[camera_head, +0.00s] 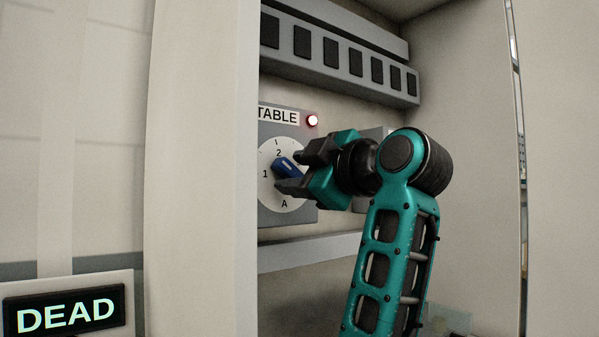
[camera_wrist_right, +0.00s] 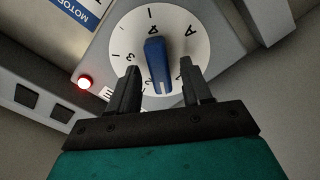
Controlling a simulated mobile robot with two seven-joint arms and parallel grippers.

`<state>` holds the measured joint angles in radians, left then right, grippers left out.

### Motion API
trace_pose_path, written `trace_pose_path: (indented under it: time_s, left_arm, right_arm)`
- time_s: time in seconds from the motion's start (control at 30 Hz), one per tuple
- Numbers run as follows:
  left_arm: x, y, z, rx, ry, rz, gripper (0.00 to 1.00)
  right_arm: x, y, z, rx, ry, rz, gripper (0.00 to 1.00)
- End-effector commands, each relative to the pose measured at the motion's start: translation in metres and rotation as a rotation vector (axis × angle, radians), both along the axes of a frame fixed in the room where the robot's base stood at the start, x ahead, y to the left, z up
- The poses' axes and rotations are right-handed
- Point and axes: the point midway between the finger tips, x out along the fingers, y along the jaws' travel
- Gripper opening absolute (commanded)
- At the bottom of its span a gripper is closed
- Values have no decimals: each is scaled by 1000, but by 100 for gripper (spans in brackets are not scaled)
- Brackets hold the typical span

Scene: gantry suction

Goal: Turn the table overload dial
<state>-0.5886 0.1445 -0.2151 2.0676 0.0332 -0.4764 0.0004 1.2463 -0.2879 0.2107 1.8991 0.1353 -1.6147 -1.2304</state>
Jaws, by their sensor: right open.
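The table overload dial is a blue knob (camera_head: 285,166) on a round white scale plate (camera_head: 270,190) marked with numbers and an A, under a "TABLE" label (camera_head: 278,115). A lit red lamp (camera_head: 312,120) sits beside the label. My right gripper (camera_head: 300,171) is at the dial with its fingers open. In the right wrist view the blue knob (camera_wrist_right: 157,62) lies between and beyond the two fingertips (camera_wrist_right: 160,66), with a gap visible on each side. Part of the plate is hidden by my gripper in the head view. My left gripper is not in view.
The dial sits inside an open cabinet with a beige left wall (camera_head: 200,170). A grey rail with several black modules (camera_head: 340,60) runs above it, and a grey ledge (camera_head: 305,252) below. A display reading "DEAD" (camera_head: 68,310) is at lower left.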

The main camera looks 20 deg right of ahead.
Motion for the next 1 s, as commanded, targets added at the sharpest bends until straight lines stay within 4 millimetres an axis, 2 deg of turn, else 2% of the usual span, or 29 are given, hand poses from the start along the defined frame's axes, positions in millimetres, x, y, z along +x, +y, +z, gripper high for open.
trace_pose_path:
  time_s: [0.07, 0.5, 0.77, 1.0]
  left_arm:
    - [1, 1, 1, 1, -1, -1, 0]
    - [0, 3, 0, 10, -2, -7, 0]
    - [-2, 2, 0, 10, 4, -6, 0]
    - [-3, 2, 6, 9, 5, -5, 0]
  right_arm:
    - [0, 0, 0, 0, 0, 0, 43]
    - [0, 0, 0, 0, 0, 0, 1]
    - [0, 0, 0, 8, 3, 0, 0]
    - [0, 0, 2, 81, 31, 0, 0]
